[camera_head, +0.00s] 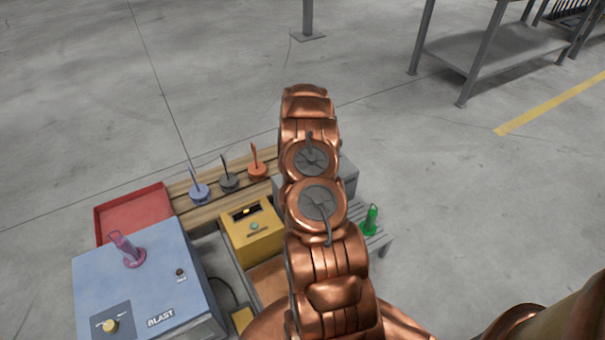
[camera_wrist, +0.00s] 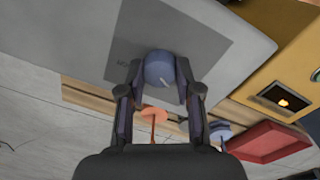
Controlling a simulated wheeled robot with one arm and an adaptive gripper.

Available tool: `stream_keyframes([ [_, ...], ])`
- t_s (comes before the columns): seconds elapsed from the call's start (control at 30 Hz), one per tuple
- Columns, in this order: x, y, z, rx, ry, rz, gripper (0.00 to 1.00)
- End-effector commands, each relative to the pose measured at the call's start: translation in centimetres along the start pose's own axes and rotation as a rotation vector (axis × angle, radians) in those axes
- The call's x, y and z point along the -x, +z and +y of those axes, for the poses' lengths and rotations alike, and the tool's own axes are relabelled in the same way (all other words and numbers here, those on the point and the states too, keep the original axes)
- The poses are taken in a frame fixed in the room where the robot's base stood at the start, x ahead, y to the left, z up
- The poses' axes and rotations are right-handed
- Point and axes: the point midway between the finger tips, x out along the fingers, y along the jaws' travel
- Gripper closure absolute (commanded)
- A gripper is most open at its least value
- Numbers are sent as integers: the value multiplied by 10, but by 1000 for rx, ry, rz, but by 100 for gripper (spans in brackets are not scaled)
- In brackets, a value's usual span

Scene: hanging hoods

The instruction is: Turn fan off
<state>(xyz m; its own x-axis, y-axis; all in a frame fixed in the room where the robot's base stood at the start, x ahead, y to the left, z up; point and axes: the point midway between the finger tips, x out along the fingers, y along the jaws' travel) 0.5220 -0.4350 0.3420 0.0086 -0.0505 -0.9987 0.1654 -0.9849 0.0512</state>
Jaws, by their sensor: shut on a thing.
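A round blue-grey knob (camera_wrist: 158,66) with a light pointer line sits on a darker panel (camera_wrist: 205,48) of a grey box (camera_wrist: 70,25) in the wrist view. My gripper (camera_wrist: 160,76) has its two fingers on either side of the knob and is shut on it. The pointer line slants toward the lower right of the picture. In the head view my copper arm covers the gripper and the knob. Part of the grey box (camera_head: 349,174) shows at the arm's right edge. I see no fan in either view.
A blue box (camera_head: 140,270) marked BLAST stands left, with a yellow knob (camera_head: 110,325). A yellow box (camera_head: 252,235) with a lit display is close to my arm. A red tray (camera_head: 133,212) and several handled pieces sit on wooden slats. Open floor lies beyond.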

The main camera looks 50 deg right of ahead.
Motion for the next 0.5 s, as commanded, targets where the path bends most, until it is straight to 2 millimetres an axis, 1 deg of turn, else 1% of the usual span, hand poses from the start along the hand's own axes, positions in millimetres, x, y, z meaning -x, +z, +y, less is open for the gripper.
stream_keyframes([
  [0.13,0,1,0,0,-1,-2,100],
  [0.17,0,1,0,0,-1,-2,65],
  [0.4,0,0,0,0,-1,-1,41],
  [0.5,0,0,0,0,0,-1,41],
])
